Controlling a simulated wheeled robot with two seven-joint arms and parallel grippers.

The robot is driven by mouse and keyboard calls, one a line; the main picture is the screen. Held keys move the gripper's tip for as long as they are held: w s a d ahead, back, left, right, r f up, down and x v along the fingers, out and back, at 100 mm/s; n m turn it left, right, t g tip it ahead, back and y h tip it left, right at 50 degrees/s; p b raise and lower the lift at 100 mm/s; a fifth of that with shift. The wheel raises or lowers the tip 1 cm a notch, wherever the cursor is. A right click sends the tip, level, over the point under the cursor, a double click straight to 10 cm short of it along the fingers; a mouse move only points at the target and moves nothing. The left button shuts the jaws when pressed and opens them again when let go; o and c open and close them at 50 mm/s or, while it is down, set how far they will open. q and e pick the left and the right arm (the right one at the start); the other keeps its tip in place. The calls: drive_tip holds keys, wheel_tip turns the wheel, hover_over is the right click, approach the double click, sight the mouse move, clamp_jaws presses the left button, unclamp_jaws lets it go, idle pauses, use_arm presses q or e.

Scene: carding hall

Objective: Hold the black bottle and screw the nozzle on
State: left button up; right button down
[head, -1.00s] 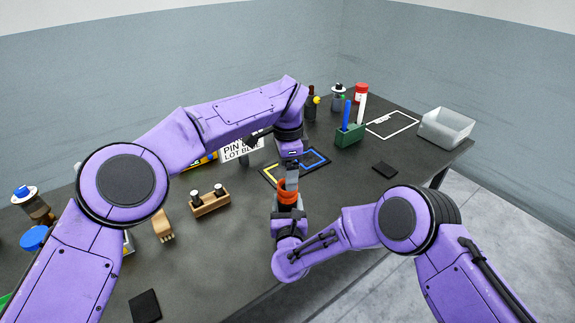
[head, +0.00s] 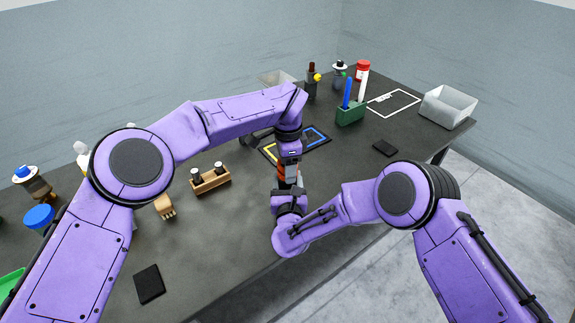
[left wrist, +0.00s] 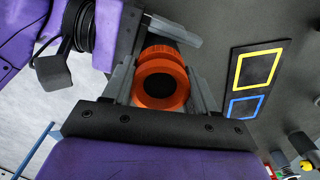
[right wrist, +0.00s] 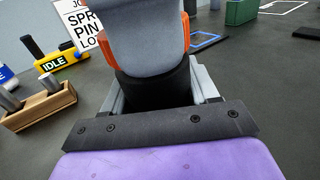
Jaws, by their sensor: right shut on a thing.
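The black bottle (right wrist: 152,92) is upright between the fingers of my right gripper (head: 288,192), which is shut on it. The orange nozzle (left wrist: 162,84), a round ring with a dark centre, is right above the bottle in the left wrist view. Only a sliver of the nozzle (head: 281,172) shows in the head view. My left gripper (head: 290,164) points down from above, one finger on each side of the nozzle. I cannot tell whether these fingers press on it. A grey finger covers the join of nozzle and bottle in the right wrist view.
A green holder (head: 350,117) and a clear bin (head: 447,107) stand at right.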

use_arm(q)
drive_tip(key=m, duration=0.4)
drive_tip(key=shift+w+m, duration=0.1)
drive_tip(key=shift+m, duration=0.3)
drive_tip(key=m, duration=0.6)
use_arm(e)
drive_tip(key=shift+f, duration=0.1)
use_arm(q)
drive_tip(key=m, duration=0.9)
use_arm(e)
drive_tip(key=shift+a, duration=0.1)
use_arm(q)
drive_tip(key=m, duration=0.9)
drive_tip(key=shift+d, duration=0.1)
drive_tip(key=m, duration=0.8)
drive_tip(key=shift+s+m, duration=0.25)
drive_tip(key=shift+m, duration=0.15)
drive_tip(key=o, duration=1.2)
